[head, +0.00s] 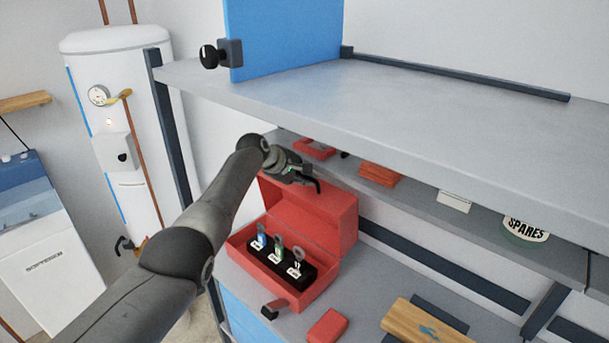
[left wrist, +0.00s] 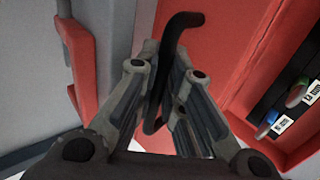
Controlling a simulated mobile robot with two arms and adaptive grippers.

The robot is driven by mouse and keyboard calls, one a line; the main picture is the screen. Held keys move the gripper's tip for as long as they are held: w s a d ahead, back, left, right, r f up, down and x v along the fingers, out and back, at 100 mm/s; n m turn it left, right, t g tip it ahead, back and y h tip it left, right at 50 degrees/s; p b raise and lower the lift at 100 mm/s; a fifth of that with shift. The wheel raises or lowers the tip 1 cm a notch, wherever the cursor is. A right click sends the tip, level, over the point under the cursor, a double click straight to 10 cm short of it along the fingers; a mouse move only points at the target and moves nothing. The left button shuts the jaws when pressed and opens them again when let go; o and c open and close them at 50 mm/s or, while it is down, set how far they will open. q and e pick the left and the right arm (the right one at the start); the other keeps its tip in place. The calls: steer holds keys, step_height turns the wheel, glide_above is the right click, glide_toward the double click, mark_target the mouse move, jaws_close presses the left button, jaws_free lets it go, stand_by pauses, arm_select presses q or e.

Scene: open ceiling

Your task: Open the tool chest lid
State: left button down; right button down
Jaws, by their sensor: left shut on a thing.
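The red tool chest (head: 283,281) stands on the lower shelf with its lid (head: 310,215) raised and leaning back. Inside it a black holder (head: 281,262) carries several small tagged items; part of that holder shows in the left wrist view (left wrist: 285,100). My left gripper (head: 303,177) is at the lid's upper edge, shut on the black lid handle (left wrist: 165,75). In the left wrist view the dark handle lies between the fingers (left wrist: 165,115), against the red lid (left wrist: 225,30). My right gripper is not in view.
A grey upper shelf (head: 420,110) overhangs the chest. Red items (head: 380,174) and a "SPARES" tin (head: 526,229) sit on the middle shelf behind. A red block (head: 327,326) and a wooden board (head: 425,322) lie at the right front.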

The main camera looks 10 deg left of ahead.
arm_select(q)
steer(key=shift+d, duration=0.15)
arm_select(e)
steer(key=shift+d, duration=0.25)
arm_select(q)
steer(key=c, duration=1.5)
jaws_free()
steer(key=shift+w+d, duration=0.1)
steer(key=shift+w, duration=0.1)
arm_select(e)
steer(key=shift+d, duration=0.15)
arm_select(q)
steer(key=shift+a+r, duration=0.1)
steer(key=shift+a, duration=0.1)
steer(key=shift+s+a+r, duration=0.25)
steer(key=shift+r, duration=0.05)
steer(key=shift+v, duration=3.35)
steer(key=shift+s+d+f, duration=0.1)
steer(key=shift+s+d, duration=0.05)
steer(key=shift+s, duration=0.05)
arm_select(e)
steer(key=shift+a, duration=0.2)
